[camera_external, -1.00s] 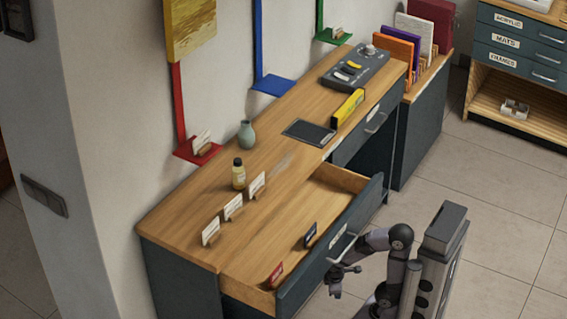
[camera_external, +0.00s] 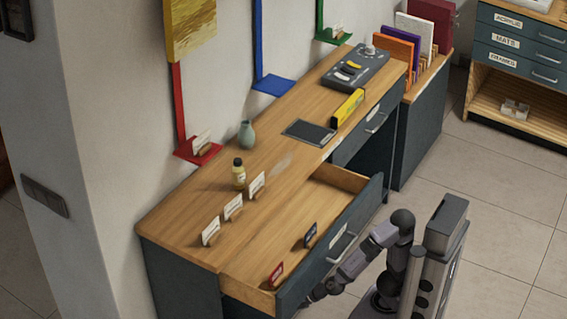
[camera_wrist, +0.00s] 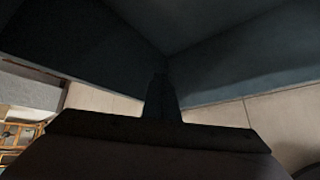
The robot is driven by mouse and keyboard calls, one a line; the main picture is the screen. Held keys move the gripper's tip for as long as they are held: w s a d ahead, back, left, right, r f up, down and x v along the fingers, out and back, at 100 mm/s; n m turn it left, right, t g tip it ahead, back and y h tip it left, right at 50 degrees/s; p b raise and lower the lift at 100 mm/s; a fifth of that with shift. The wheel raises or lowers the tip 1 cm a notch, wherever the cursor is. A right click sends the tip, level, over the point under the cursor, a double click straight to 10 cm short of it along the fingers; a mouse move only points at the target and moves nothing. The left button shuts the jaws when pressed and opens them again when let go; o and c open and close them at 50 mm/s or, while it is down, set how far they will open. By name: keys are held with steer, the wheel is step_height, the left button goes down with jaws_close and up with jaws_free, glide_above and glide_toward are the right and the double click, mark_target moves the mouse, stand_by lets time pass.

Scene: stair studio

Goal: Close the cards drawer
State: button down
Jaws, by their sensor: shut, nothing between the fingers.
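The cards drawer (camera_external: 298,288) in the wooden desk is pulled open, its dark blue front standing out from the desk. A pale label and a metal handle (camera_external: 343,247) are on that front. Inside stand a red card (camera_external: 276,273) and a dark card (camera_external: 310,235). My gripper (camera_external: 314,295) is shut and empty, low at the near end of the drawer front. In the wrist view, my gripper (camera_wrist: 162,92) points at dark surfaces that meet in a corner. I cannot tell whether it touches the drawer.
On the desk top (camera_external: 205,190) stand several card holders, a yellow bottle (camera_external: 239,174) and a grey-green vase (camera_external: 246,135). A second drawer (camera_external: 368,130), further right, appears shut. The tiled floor (camera_external: 500,240) to the right is open.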

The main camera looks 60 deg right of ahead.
steer(key=s+a+n+g+y+p, duration=0.3)
steer(key=s+a+n+g, duration=0.25)
steer(key=s+a, duration=0.4)
steer(key=s+a+r+n+g+p, duration=0.1)
steer(key=s+a+n+g+p, duration=0.2)
steer(key=s, duration=0.6)
steer(key=s+r+n+g+p, duration=0.1)
steer(key=s+n+g, duration=0.4)
steer(key=s, duration=0.4)
step_height(320, 180, up, 36)
steer(key=n+t+h+p, duration=0.9)
steer(key=n+h+p, duration=0.35)
steer(key=p, duration=4.55)
glide_above(333, 254)
steer(key=s+a, duration=0.6)
steer(key=s, duration=0.2)
steer(key=m, duration=0.1)
steer(key=shift+b+x, duration=0.3)
steer(key=shift+x, duration=4.75)
steer(key=shift+w+d+r, duration=0.1)
steer(key=shift+w+d, duration=0.05)
